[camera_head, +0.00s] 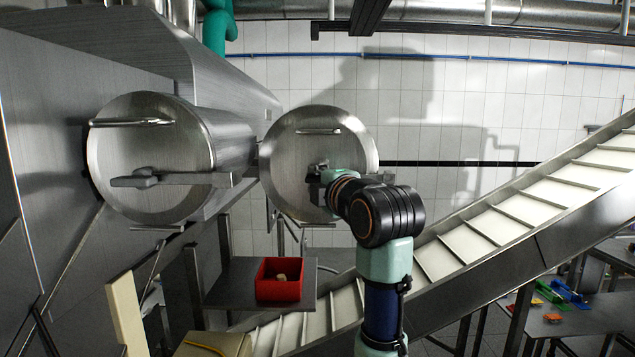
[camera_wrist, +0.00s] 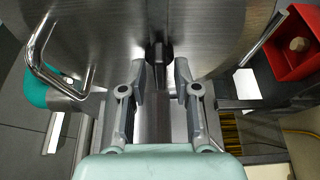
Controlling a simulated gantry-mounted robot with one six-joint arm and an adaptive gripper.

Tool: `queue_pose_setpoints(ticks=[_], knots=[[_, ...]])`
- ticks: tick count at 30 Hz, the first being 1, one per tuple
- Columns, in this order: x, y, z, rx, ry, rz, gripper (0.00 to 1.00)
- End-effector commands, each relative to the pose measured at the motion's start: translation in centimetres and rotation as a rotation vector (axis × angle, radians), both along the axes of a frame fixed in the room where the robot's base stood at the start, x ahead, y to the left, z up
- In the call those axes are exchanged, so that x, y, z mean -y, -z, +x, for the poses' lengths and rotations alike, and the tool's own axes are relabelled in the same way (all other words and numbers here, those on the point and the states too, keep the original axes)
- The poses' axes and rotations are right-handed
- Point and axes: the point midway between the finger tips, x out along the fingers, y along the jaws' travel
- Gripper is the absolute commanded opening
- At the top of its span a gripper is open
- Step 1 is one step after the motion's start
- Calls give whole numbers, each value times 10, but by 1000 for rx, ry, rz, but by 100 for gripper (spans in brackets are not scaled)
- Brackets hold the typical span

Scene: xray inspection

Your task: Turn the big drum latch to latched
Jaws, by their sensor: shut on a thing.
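Two round brushed-steel drum faces show in the head view, one at left (camera_head: 150,115) and one at centre (camera_head: 285,150). I cannot tell from size which is the big one. My gripper (camera_head: 318,182) is at the middle of the centre face. In the wrist view my gripper (camera_wrist: 160,78) has a finger on each side of a latch part (camera_wrist: 158,52) in front of the steel face, and it is shut on this latch. A steel bar (camera_wrist: 158,115) runs below it in that picture. The exact latch angle is partly hidden in the head view.
The left face carries a horizontal latch bar (camera_head: 185,179). A loop handle (camera_head: 318,131) is above my gripper. A red bin (camera_head: 279,290) with a small item stands on a shelf (camera_head: 232,285) below. A sloping conveyor (camera_head: 535,245) is at right.

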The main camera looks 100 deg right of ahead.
Motion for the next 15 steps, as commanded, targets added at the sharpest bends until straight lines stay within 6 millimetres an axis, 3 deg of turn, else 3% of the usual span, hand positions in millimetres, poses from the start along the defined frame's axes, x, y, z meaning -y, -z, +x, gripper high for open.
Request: queue_pose_setpoints(ticks=[10,11,15], knots=[[0,0,-1,-3,2,0,0],[0,0,-1,-3,2,0,36],[0,0,0,-2,2,0,38]])
